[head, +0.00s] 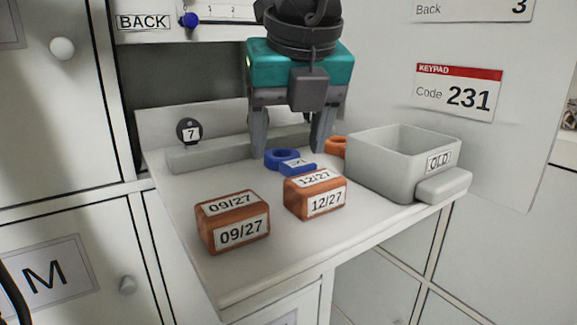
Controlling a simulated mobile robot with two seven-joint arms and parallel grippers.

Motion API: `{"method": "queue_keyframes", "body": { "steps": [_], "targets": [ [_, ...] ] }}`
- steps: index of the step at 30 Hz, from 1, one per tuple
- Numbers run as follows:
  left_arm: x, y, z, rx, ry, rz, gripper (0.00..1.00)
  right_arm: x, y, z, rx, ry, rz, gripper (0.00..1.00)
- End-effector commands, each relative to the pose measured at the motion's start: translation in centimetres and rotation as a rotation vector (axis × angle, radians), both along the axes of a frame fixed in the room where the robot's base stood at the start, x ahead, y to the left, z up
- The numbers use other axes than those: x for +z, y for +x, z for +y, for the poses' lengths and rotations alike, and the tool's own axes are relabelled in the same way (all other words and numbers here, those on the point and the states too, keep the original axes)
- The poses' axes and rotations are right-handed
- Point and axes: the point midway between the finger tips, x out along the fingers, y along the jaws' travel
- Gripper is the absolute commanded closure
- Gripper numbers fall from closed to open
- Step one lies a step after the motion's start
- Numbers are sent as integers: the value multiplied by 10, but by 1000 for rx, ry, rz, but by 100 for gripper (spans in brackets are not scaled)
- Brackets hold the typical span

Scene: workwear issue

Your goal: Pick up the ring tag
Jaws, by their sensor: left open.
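A blue ring tag (283,157), a ring with a flat labelled tab, lies on the white shelf top (250,275) behind the brown blocks. The label on its tab is too small to read surely. An orange ring (336,147) lies to its right, partly hidden by my finger and the grey bin. My left gripper (290,147) points down over the shelf, its fingers wide open. In the head view its fingers stand left and right of the blue ring, with nothing between them held. I cannot tell the exact height of the fingertips. My right gripper is not in view.
Two brown blocks, marked 09/27 (232,221) and 12/27 (315,194), stand in front. A grey bin marked OLD (381,170) stands at the right. A dark round 7 tag (189,130) stands by the back ledge (205,157).

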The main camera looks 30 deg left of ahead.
Motion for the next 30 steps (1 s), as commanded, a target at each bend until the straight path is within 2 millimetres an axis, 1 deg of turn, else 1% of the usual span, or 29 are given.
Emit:
{"method": "queue_keyframes", "body": {
  "steps": [1,3,10,11,25,30],
  "targets": [
    [-6,1,2,-1,1,1,34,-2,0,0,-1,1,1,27],
    [-10,2,3,0,0,0,34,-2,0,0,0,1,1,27],
    [-10,3,3,0,-1,-1,34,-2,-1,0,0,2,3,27],
    [-10,3,3,0,-1,-1,36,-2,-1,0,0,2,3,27],
    [-10,2,3,0,-1,-1,80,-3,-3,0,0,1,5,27],
    [-10,2,3,0,-1,-1,80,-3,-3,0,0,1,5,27]
  ]
}}
